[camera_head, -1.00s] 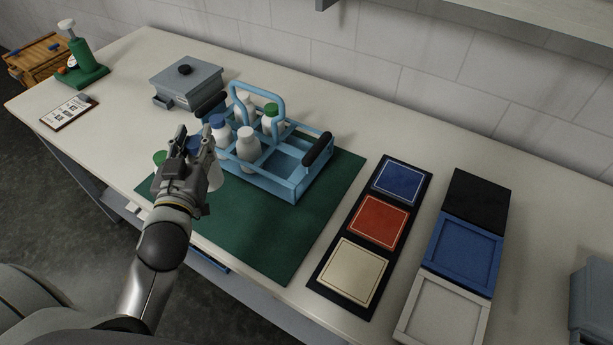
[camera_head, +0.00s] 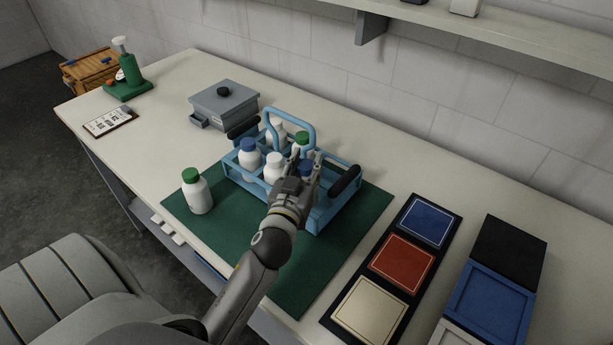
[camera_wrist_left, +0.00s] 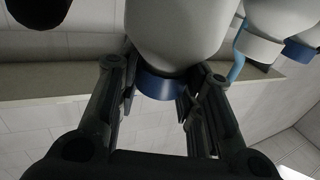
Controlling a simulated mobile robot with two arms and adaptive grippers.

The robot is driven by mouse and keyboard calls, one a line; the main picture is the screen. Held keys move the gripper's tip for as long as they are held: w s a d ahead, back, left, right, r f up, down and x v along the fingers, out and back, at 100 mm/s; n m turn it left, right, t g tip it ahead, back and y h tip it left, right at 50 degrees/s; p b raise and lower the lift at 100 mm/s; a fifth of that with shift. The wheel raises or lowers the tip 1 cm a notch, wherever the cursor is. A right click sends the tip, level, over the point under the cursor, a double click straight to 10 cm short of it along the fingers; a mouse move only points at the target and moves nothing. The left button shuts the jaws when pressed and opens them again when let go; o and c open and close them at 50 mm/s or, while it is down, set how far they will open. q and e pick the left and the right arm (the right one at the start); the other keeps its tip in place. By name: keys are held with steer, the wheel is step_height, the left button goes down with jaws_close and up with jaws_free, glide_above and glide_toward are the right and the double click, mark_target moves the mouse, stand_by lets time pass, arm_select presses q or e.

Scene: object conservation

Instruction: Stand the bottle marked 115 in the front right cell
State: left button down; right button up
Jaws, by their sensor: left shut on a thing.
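My left gripper (camera_head: 308,165) is shut on a white bottle with a blue cap; the cap (camera_wrist_left: 160,86) and body (camera_wrist_left: 175,30) show between the fingers in the left wrist view. In the head view the blue cap (camera_head: 307,165) shows between the fingers and the arm hides most of the body. The gripper is over the right part of the blue bottle carrier (camera_head: 322,216). I cannot tell whether the bottle's base is inside the front right cell or above it. No number is readable. My right gripper is not in view.
In the carrier stand a blue-capped bottle (camera_head: 249,157), a white-capped bottle (camera_head: 274,169) and a green-capped bottle (camera_head: 302,142). The carrier has a tall handle (camera_head: 312,125). Another green-capped bottle (camera_head: 197,193) stands on the green mat (camera_head: 238,237). Coloured panels (camera_head: 402,262) lie at right.

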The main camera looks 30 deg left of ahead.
arm_select(q)
steer(key=shift+f, duration=1.5)
steer(key=shift+f+b, duration=0.2)
steer(key=shift+b, duration=0.15)
steer(key=c, duration=1)
jaws_free()
steer(key=shift+r, duration=0.1)
